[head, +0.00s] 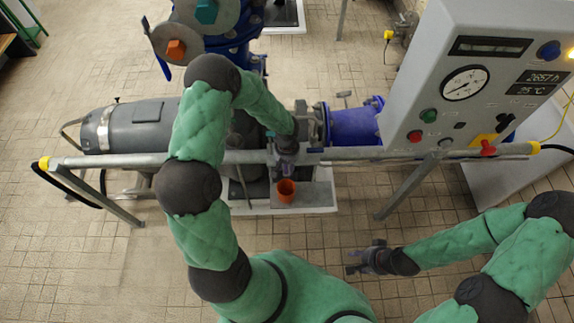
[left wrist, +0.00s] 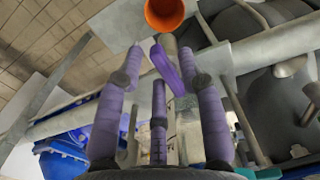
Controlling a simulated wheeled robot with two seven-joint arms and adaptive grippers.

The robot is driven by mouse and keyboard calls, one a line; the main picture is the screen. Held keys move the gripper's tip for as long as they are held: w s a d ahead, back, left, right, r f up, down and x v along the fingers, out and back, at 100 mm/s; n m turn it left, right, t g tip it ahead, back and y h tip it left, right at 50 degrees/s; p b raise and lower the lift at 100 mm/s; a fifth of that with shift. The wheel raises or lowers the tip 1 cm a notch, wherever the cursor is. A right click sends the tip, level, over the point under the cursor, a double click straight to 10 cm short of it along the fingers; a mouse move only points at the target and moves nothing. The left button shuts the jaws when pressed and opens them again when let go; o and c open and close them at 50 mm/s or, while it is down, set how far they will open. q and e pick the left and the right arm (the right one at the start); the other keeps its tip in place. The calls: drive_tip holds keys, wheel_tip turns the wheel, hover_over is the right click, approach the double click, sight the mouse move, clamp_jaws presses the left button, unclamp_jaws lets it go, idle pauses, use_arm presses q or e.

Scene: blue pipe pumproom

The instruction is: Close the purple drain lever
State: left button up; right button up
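The purple drain lever (left wrist: 172,70) shows in the left wrist view as a slanted purple bar near a short pale pipe end, above an orange cup (head: 286,190). My left gripper (left wrist: 161,62) is open, with its purple-tinted grey fingers spread around the lever. The lever lies between the fingertips, close to the right one; I cannot tell whether they touch. In the head view my left gripper (head: 286,163) reaches down at the rail and hides most of the lever. My right gripper (head: 358,259) appears open and empty, low over the tiled floor.
A grey rail (head: 225,158) crosses the scene beside the left gripper. A control panel (head: 455,85) stands at right, and a grey motor (head: 145,127) at left. Blue pipework (head: 355,124) runs behind the rail. The tiled floor at lower left is clear.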

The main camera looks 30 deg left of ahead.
use_arm(q)
clamp_jaws()
drive_tip(key=shift+s+m, duration=0.1)
drive_tip(key=shift+m, duration=0.7)
drive_tip(key=shift+o, duration=2.1)
unclamp_jaws()
drive_tip(key=shift+r, duration=0.1)
